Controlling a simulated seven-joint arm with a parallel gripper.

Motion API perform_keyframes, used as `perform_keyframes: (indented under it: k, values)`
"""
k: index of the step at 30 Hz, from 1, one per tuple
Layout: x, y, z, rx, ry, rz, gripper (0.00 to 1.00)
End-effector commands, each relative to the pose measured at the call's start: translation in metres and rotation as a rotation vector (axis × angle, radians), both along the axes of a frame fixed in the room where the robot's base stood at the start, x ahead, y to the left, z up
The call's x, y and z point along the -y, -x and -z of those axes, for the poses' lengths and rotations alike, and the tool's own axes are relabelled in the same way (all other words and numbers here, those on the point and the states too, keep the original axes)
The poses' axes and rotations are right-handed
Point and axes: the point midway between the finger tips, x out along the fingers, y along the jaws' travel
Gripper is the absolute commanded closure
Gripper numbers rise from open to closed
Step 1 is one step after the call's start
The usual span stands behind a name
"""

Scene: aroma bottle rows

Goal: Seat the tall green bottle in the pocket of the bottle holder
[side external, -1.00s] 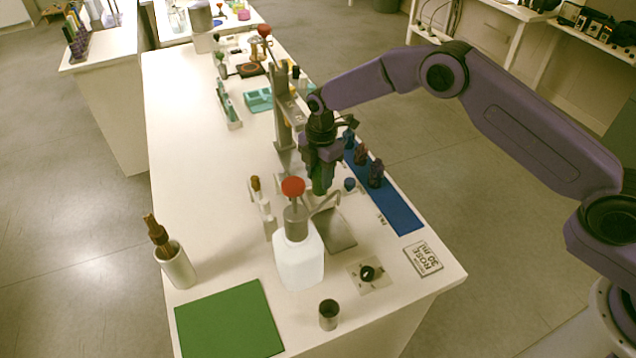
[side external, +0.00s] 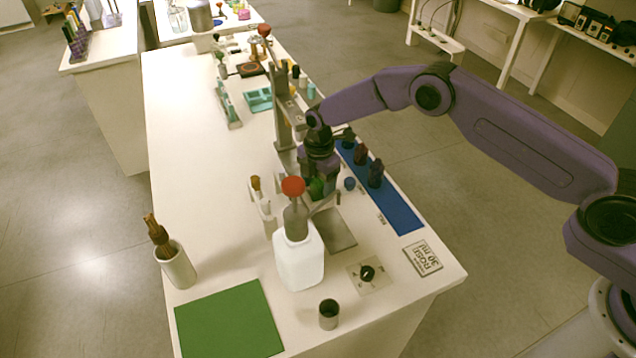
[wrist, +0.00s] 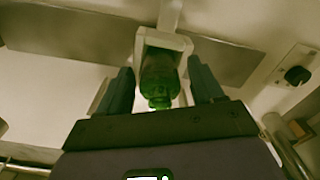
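The tall green bottle (wrist: 160,82) is in the middle of the wrist view, between the two fingers of my gripper (wrist: 160,76). The fingers stand apart, with a gap on each side of the bottle, so my gripper looks open around it. A pale bracket, seemingly the bottle holder (wrist: 163,42), surrounds the far side and flanks of the bottle. How deep the bottle sits in the pocket is hidden. In the side view the green bottle (side external: 316,187) shows partly at my gripper (side external: 318,190), and the holder is mostly hidden there.
A white pump bottle with a red knob (side external: 299,262) stands close in front. A tall metal post (side external: 282,125) is just behind my gripper. A blue strip with dark stoppers (side external: 398,207) lies to the right. A green mat (side external: 228,322) and small metal cup (side external: 328,314) are nearer the camera.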

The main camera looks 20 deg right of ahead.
Motion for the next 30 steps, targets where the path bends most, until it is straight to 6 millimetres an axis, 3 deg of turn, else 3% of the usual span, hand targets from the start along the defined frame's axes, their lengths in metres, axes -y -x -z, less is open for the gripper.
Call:
perform_keyframes:
  k: [11,24,30]
  values:
    - [0.000,0.000,-0.007,0.001,0.000,0.000,0.34]
    - [0.002,-0.001,-0.086,0.003,0.000,0.000,0.34]
    - [0.003,-0.002,-0.113,0.001,0.001,0.000,0.34]
